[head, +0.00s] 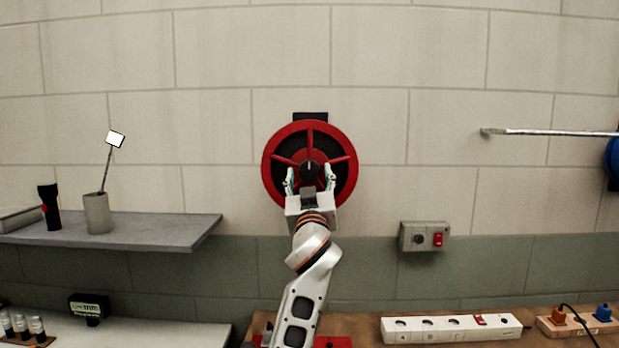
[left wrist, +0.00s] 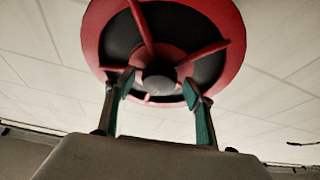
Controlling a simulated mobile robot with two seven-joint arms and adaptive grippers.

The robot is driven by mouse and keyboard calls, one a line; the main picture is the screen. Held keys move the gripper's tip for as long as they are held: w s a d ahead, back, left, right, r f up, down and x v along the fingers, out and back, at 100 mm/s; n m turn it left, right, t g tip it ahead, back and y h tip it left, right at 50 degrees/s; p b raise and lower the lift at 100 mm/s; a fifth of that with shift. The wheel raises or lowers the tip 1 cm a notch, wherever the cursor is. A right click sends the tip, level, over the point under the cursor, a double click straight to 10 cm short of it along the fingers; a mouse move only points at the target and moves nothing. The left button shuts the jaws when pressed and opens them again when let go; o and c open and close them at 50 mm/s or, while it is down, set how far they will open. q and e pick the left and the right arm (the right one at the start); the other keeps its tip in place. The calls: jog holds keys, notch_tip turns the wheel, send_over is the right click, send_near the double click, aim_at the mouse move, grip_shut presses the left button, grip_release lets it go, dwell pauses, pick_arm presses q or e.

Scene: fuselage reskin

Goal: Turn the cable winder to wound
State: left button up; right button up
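The cable winder (head: 344,140) is a red, spoked wheel with a dark inside and a dark round knob (head: 309,168) at its centre, mounted on the wall. My left gripper (head: 310,176) is in front of its lower middle, fingers pointing up and spread to either side of the knob. In the left wrist view, the winder (left wrist: 230,28) fills the top, and the knob (left wrist: 160,77) shows between and beyond the two open green-padded fingertips (left wrist: 160,84). I cannot tell whether the fingers touch the winder. My right gripper is not in view.
A grey shelf (head: 150,232) at left holds a grey cup (head: 97,213) and a black torch (head: 49,206). A wall box with a red switch (head: 424,237) is at right. A white power strip (head: 450,328) lies on the bench below.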

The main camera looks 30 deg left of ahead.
pick_arm(q)
jog(key=v, duration=1.2)
jog(key=shift+f, duration=0.1)
dwell(0.4)
